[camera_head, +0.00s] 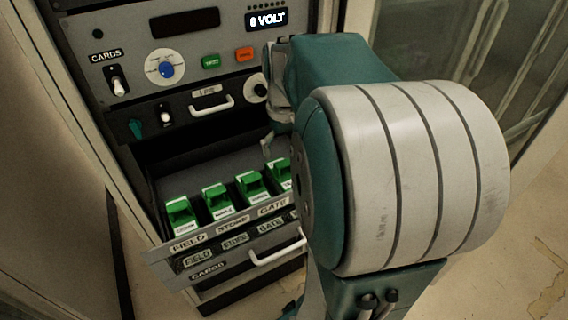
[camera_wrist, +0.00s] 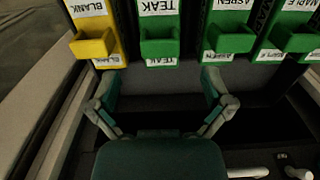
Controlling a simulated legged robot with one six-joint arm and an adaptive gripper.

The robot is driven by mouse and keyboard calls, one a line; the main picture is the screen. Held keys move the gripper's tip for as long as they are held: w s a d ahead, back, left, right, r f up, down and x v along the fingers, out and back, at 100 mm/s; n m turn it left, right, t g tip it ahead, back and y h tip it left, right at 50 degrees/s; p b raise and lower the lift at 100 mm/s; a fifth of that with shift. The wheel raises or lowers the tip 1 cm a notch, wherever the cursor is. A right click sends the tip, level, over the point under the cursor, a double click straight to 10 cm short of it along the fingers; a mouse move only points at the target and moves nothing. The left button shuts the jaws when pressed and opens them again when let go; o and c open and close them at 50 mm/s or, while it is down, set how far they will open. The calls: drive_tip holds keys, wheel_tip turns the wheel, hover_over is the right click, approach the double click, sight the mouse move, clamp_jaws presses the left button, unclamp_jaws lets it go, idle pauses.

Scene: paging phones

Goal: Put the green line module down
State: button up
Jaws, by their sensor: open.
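Several green line modules stand in a row in the open drawer; the head view shows one at the left end (camera_head: 180,212). In the wrist view, upside down, are a yellow module marked BLANK (camera_wrist: 94,45), a green one marked TEAK (camera_wrist: 159,46), one marked ASPEN (camera_wrist: 230,41) and one marked MAPLE (camera_wrist: 293,38). My gripper (camera_wrist: 160,82) is open, with nothing between its fingers. Its opening faces the TEAK module, which sits just beyond the fingertips. In the head view my arm hides most of the gripper and the row's right end.
The drawer front (camera_head: 165,262) carries label strips and a white handle (camera_head: 278,248). Above it is a shut drawer with a handle (camera_head: 211,105). The control panel has a blue knob (camera_head: 166,69), green (camera_head: 211,62) and orange (camera_head: 244,54) buttons and a display (camera_head: 267,19).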

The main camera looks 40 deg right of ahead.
wheel_tip(320, 180, up, 4)
drive_tip(key=shift+f, duration=0.2)
drive_tip(key=shift+a+r, duration=0.15)
drive_tip(key=shift+r, duration=0.05)
drive_tip(key=s+a+n+t, duration=0.1)
drive_tip(key=s+a+t, duration=0.1)
drive_tip(key=a, duration=0.4)
drive_tip(key=s+a+f+n+t, duration=0.1)
drive_tip(key=s+a, duration=0.2)
drive_tip(key=a, duration=0.4)
drive_tip(key=s+a+f+t, duration=0.1)
drive_tip(key=s+a+t, duration=0.1)
drive_tip(key=a, duration=0.5)
drive_tip(key=shift+s+n+t, duration=0.3)
drive_tip(key=shift+s+n, duration=0.1)
drive_tip(key=shift+s, duration=0.2)
drive_tip(key=shift+s+f, duration=0.1)
drive_tip(key=shift+f, duration=0.05)
drive_tip(key=shift+a, duration=0.15)
